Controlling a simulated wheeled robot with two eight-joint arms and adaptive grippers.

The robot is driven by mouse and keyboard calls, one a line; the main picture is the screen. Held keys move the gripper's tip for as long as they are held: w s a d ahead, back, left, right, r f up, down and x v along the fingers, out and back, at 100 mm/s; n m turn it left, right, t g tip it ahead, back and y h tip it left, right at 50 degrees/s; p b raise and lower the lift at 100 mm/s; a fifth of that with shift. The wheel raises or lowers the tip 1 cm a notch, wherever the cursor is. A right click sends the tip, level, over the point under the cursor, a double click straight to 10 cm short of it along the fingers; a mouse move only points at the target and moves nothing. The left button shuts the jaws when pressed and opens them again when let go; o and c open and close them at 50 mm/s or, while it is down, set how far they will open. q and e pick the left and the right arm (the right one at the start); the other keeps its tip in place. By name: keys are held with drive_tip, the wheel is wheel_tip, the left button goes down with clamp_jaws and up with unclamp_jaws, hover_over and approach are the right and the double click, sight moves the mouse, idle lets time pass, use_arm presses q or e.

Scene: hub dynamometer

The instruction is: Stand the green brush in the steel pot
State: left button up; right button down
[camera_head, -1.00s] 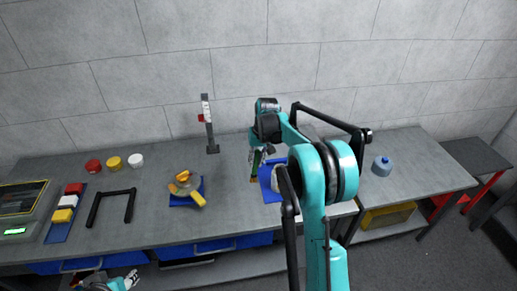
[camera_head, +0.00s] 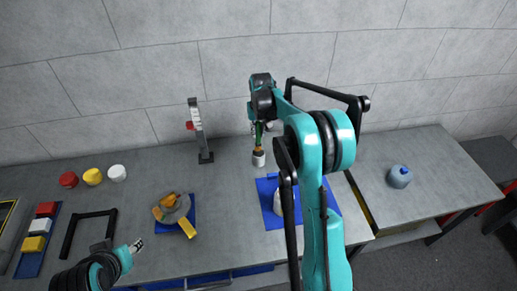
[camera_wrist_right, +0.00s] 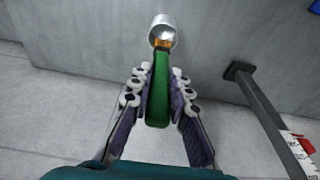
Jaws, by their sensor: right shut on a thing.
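My right gripper (camera_head: 262,126) is shut on the green brush (camera_wrist_right: 160,88). In the right wrist view, the brush lies between both fingers, with its orange end (camera_wrist_right: 161,44) pointing away from the camera. The steel pot (camera_wrist_right: 162,26) is a small silvery cylinder at that end. In the head view, the pot (camera_head: 258,159) stands on the bench directly below the brush, which is roughly upright. The orange end overlaps the pot's rim; I cannot tell how far inside it is. My left gripper (camera_head: 137,245) is at lower left, its jaw opening unclear.
A grey stand (camera_head: 200,132) rises left of the pot. A blue mat (camera_head: 327,197) with a pale object lies in front, partly behind my right arm.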

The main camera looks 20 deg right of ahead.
sight(259, 141)
wheel_tip(259, 141, down, 7)
drive_tip(key=shift+b, duration=0.75)
drive_tip(key=shift+f, duration=0.25)
drive_tip(key=shift+f, duration=0.15)
drive_tip(key=c, duration=1.4)
unclamp_jaws()
drive_tip(key=shift+c, duration=0.2)
